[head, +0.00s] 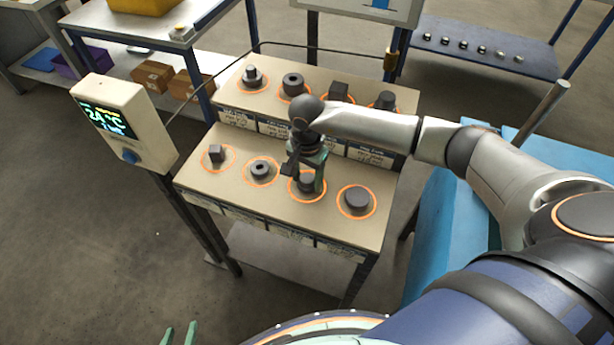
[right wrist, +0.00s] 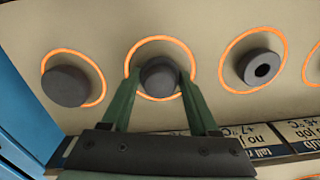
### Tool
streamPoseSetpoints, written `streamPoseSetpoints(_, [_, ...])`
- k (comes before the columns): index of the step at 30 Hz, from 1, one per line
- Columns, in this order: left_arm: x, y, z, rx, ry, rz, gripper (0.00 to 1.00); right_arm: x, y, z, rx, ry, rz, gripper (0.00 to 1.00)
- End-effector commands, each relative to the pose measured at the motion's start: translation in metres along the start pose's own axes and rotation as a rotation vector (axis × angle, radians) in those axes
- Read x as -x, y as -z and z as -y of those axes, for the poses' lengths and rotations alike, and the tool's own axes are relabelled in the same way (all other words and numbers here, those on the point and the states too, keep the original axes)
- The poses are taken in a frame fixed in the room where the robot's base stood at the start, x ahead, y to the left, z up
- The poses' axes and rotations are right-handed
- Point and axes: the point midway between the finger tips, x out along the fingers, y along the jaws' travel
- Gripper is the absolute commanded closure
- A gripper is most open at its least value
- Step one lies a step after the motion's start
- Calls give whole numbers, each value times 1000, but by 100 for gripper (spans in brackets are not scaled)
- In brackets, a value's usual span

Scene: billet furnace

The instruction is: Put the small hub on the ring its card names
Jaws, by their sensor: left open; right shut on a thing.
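A small dark round part (right wrist: 158,75), which looks like the small hub, is in the third ring from the left of the front row in the head view (head: 306,183). My right gripper (head: 305,187) is shut on it from above, its green fingers on either side in the right wrist view (right wrist: 160,88). I cannot tell whether it is lifted clear of the surface. Cards (right wrist: 260,133) run along the bench edge; their print is only partly legible. My left gripper (head: 178,335) is open and empty at the bottom edge of the head view.
Other dark parts stand in orange rings: a wide disc (head: 357,199), a holed part (head: 260,168) and a blocky part (head: 217,153) in front, several more on the raised back row (head: 293,84). A display box (head: 123,122) stands left of the bench; a thin cable arches behind it.

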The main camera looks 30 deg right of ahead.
Motion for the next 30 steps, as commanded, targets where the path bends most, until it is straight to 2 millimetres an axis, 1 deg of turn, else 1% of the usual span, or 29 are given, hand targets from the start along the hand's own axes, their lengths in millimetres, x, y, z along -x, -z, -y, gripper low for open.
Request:
streamPoseSetpoints(1, [-1, 0, 0, 0, 0, 0, 50, -1, 0, 0, 0, 0, 0, 36])
streamPoseSetpoints(8, [0, 0, 0, 0, 0, -1, 50, 0, 0, 0, 0, 0, 0, 10])
streamPoseSetpoints(16, [0, 1, 0, 0, 0, -1, 50, 1, 0, 0, 0, 0, 0, 9])
streamPoseSetpoints(19, [3, 4, 0, 0, 0, -1, 50, 6, 0, 0, 0, 1, 0, 9])
streamPoseSetpoints(20, [2, 3, 0, 0, 0, -2, 50, 9, 1, 1, 0, 3, -1, 9])
streamPoseSetpoints(23, [0, 1, 0, 0, 0, -2, 50, 26, 1, 1, 0, 5, -4, 9])
streamPoseSetpoints(30, [-5, -5, 1, 0, 0, -2, 50, 79, 1, 1, 1, 5, -4, 9])
